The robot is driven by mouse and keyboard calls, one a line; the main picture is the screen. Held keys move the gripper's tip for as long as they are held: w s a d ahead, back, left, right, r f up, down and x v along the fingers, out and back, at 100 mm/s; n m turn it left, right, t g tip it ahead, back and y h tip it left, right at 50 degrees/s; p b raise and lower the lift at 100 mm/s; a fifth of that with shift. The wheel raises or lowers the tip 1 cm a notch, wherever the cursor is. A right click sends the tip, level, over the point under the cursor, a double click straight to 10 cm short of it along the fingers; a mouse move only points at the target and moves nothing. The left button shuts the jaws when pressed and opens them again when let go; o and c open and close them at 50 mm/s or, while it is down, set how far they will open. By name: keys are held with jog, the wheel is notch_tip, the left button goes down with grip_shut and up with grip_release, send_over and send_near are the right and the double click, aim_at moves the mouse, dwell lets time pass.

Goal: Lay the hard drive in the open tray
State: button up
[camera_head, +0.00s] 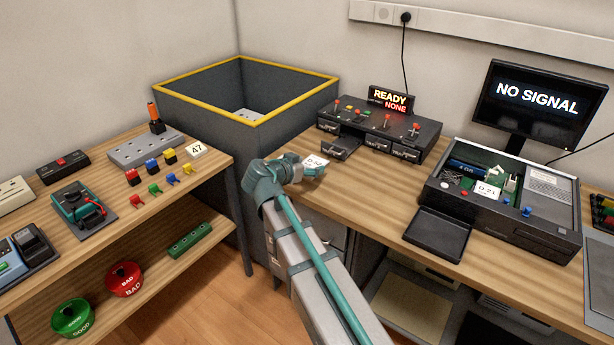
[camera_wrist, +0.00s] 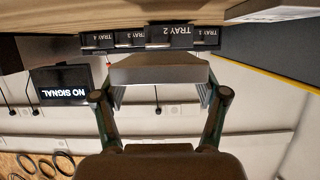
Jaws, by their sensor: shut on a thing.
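My gripper (camera_head: 298,168) is shut on the hard drive (camera_head: 316,163), which bears a white label partly covered by my gripper. In the wrist view, which looks upside down, the hard drive (camera_wrist: 158,72) is a grey slab between the two fingers (camera_wrist: 160,98). The open tray (camera_head: 341,148) sticks out from the front of the black tray unit (camera_head: 420,139). In the wrist view it is marked TRAY 2 (camera_wrist: 172,31) and lies just beyond the drive. The drive is in front of the tray in the head view, apart from it.
The black unit has other shut trays and a sign (camera_head: 391,99) reading READY and NONE. An open computer case (camera_head: 548,235) and an empty black tray (camera_head: 437,235) stand to the right. A yellow-rimmed bin (camera_head: 200,108) is behind left. A side shelf (camera_head: 110,225) holds small parts.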

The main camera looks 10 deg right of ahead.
aim_at(307, 182)
jog(key=shift+w+f, duration=0.6)
jog(key=shift+f, duration=0.05)
jog(key=shift+w+f, duration=0.2)
jog(key=shift+f, duration=1.65)
jog(key=shift+f, duration=0.1)
jog(key=o, duration=1.3)
jog(key=shift+r, duration=0.2)
jog(key=v, duration=1.2)
